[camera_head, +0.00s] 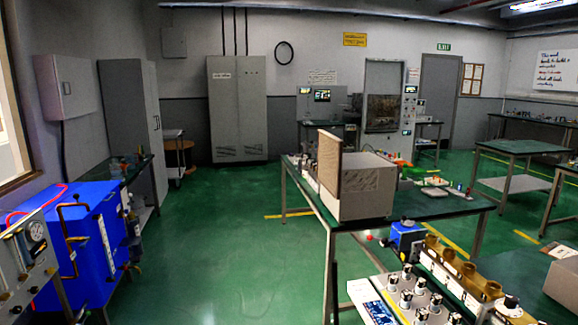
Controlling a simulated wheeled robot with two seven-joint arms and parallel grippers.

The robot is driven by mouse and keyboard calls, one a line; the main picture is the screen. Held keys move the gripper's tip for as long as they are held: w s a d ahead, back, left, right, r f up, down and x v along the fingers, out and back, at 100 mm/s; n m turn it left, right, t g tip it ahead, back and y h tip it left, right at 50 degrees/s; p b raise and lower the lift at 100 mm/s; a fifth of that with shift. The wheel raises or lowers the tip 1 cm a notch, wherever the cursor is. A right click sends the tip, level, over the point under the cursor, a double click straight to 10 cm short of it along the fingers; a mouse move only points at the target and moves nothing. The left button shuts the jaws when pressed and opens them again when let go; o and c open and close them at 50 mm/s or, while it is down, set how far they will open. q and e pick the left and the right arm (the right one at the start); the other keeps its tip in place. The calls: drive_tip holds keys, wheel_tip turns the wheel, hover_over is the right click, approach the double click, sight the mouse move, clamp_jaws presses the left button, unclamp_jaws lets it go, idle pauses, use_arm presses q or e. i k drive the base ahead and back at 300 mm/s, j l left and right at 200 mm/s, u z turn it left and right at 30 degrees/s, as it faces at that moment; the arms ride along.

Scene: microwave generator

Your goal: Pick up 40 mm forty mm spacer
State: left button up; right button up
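I cannot make out a 40 mm spacer for certain in the head view. Several small items (440,188) in different colours lie on the green-topped table (425,208) at the centre right, too small to tell apart. Several brown cylindrical parts (467,270) stand in a row on a unit at the lower right; what they are I cannot tell. Neither of my grippers shows in this view.
A grey box-shaped apparatus (365,192) with an upright brown panel (328,170) stands on that table. A blue cabinet (82,245) is at the left. A panel with several knobs (408,300) is at the lower right. The green floor (225,240) between is clear.

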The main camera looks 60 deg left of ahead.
sight(302, 160)
drive_tip(key=u, duration=1.75)
drive_tip(key=i+j+u, duration=0.1)
drive_tip(key=i+u, duration=0.4)
drive_tip(key=i, duration=3.35)
drive_tip(key=i+z, duration=0.1)
drive_tip(key=i, duration=0.4)
drive_tip(key=i+j+z, duration=0.1)
drive_tip(key=i, duration=0.45)
drive_tip(key=i+j+z, duration=0.1)
drive_tip(key=i, duration=0.4)
drive_tip(key=i+j+z, duration=0.1)
drive_tip(key=i, duration=0.4)
